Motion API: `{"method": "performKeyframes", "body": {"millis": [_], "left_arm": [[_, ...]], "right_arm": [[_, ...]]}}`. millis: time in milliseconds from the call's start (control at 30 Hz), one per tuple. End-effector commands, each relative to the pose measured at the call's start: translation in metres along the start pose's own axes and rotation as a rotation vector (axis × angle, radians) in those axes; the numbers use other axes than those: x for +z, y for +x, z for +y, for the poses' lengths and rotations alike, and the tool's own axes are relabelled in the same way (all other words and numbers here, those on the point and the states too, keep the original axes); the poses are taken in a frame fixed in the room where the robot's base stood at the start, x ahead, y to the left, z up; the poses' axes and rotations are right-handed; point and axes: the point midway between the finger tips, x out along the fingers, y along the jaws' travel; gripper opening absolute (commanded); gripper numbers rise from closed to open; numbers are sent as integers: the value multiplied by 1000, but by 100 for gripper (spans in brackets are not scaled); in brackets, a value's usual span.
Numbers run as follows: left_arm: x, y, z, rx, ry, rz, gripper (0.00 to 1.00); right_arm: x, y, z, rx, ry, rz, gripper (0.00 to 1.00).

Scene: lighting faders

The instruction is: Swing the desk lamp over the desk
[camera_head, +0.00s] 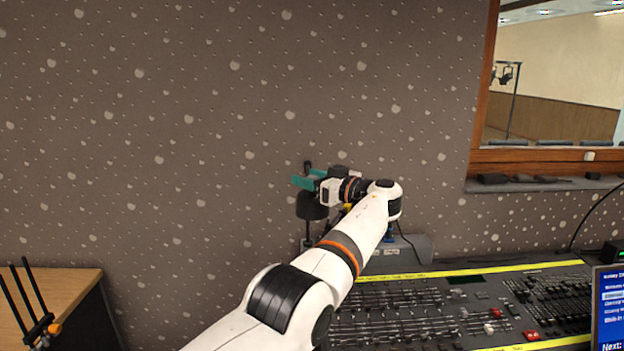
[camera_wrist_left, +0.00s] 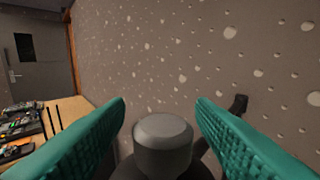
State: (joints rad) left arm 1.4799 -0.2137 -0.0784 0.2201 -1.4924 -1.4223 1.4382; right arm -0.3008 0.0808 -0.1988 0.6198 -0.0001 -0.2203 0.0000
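The desk lamp has a dark shade (camera_head: 312,208) on a thin stem at the back of the desk, against the wall. My left arm reaches across to it, and my left gripper (camera_head: 305,181), with teal fingers, is at the top of the shade. In the left wrist view, a grey rounded cap (camera_wrist_left: 162,130), apparently the lamp head's top, shows between the spread fingers, with a small gap visible on each side. My arm hides part of the lamp's stem and base. My right gripper is not in view.
A lighting console (camera_head: 430,305) with many faders fills the desk at right, with a screen (camera_head: 608,305) at its edge. A wooden table (camera_head: 75,290) with black rods stands at left. A window ledge (camera_head: 545,184) is at upper right.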

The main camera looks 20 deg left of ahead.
Motion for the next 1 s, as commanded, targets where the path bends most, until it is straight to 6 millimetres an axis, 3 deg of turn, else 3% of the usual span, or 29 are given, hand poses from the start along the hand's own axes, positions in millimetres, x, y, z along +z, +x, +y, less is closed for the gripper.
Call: {"method": "performKeyframes", "body": {"millis": [333,733,1000], "left_arm": [[-3,-12,-1,-3,-2,-1,50],[-2,-92,0,-3,-1,1,50],[0,-118,0,0,0,0,50]], "right_arm": [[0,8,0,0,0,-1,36],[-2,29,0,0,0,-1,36],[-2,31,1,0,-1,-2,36]]}}
